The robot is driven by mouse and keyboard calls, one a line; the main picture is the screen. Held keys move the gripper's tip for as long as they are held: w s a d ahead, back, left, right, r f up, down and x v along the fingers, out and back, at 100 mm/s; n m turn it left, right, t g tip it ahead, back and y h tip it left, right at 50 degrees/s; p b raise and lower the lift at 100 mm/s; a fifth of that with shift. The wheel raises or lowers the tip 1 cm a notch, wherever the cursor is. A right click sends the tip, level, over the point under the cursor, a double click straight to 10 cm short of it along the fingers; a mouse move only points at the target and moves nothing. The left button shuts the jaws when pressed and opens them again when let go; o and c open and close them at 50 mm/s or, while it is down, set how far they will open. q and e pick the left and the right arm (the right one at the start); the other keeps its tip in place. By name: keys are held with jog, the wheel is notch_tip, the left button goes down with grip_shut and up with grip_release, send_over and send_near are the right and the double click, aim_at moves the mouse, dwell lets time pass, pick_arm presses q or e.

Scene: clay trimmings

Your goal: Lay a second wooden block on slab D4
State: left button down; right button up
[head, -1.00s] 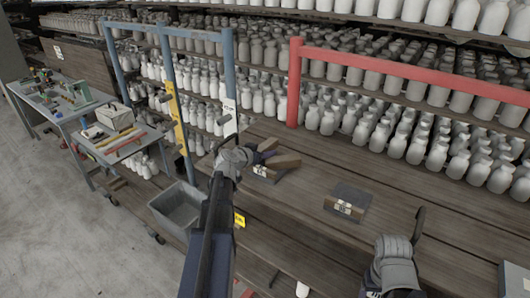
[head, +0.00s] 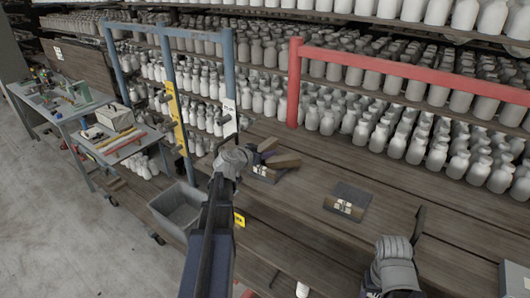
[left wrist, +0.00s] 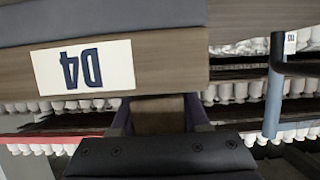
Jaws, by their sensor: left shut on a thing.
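My left gripper (head: 262,152) is shut on a brown wooden block (head: 285,160), at a dark slab with a white label (head: 262,171) on the plank table. In the left wrist view the label reads D4, upside down, on the brown face of slab D4 (left wrist: 175,65). There the wooden block (left wrist: 160,114) shows between my fingers, close to the slab. Whether the block touches the slab, and whether another block lies on it, I cannot tell. My right gripper (head: 418,222) stands at the lower right, seen edge-on.
Another dark slab with a white label (head: 347,199) lies to the right on the plank table (head: 315,235). A grey bin (head: 178,208) stands at the left. Blue posts (head: 230,85) and a red rail (head: 410,68) stand before shelves of bottles. The planks between the slabs are clear.

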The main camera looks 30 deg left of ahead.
pick_arm(q)
jog(key=shift+s+d+f, duration=0.2)
jog(key=shift+f, duration=0.3)
jog(key=shift+c, duration=1.6)
grip_release()
jog(key=shift+a, duration=0.1)
jog(key=shift+s, duration=0.15)
jog(key=shift+s+r+p, duration=0.25)
jog(key=shift+s+p, duration=0.15)
jog(key=p+v, duration=0.1)
jog(key=v, duration=0.3)
jog(key=p+v, duration=0.1)
jog(key=v, duration=0.1)
jog(key=shift+s+a+r+p, duration=0.25)
jog(key=shift+r+p, duration=0.1)
jog(key=shift+r, duration=0.15)
jog(key=shift+w+a, duration=0.1)
